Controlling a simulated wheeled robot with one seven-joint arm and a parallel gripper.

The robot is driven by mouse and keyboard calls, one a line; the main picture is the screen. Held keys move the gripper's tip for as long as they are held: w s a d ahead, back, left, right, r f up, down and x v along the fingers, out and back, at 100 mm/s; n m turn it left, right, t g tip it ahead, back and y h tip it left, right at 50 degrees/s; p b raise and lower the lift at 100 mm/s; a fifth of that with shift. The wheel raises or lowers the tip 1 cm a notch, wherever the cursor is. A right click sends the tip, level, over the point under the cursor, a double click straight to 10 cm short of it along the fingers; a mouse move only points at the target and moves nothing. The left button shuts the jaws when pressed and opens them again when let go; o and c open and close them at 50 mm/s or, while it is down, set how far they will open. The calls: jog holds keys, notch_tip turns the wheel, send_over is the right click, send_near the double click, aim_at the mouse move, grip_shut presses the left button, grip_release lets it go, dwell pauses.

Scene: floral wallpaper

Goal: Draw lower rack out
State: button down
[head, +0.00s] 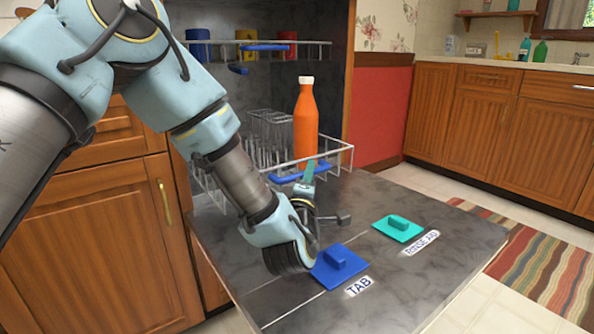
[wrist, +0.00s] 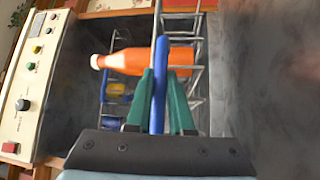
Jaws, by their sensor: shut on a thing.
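The lower rack (head: 342,150) is a wire basket inside the open dishwasher, its front edge over the inner end of the lowered door (head: 440,240). A blue handle (head: 290,178) runs along its front. My gripper (head: 308,172) has green fingers and is shut on this handle, seen partly behind the fingers. In the wrist view the blue handle (wrist: 158,90) lies between the two green fingers (wrist: 160,78). An orange bottle (head: 305,120) with a white cap stands upright in the rack, and it also shows in the wrist view (wrist: 140,61).
The upper rack (head: 310,43) holds blue, yellow and red cups. On the door are a blue TAB lid (head: 340,262) and a teal RINSE AID lid (head: 398,228). The door's outer part is otherwise clear. Wooden cabinets (head: 110,230) flank the left; a striped rug (head: 545,270) lies right.

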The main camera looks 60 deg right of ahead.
jog(key=shift+s+a+f+b, duration=0.1)
jog(key=shift+s+a, duration=0.15)
jog(key=shift+s, duration=0.4)
jog(key=shift+s+a+r+b, duration=0.1)
jog(key=shift+s+a, duration=0.2)
jog(key=shift+s, duration=0.4)
jog(key=shift+s+a+f+b, duration=0.1)
jog(key=shift+s+a, duration=0.15)
jog(key=shift+s, duration=0.4)
jog(key=c, duration=1.1)
grip_release()
jog(key=v, duration=1.1)
jog(key=shift+p, duration=0.4)
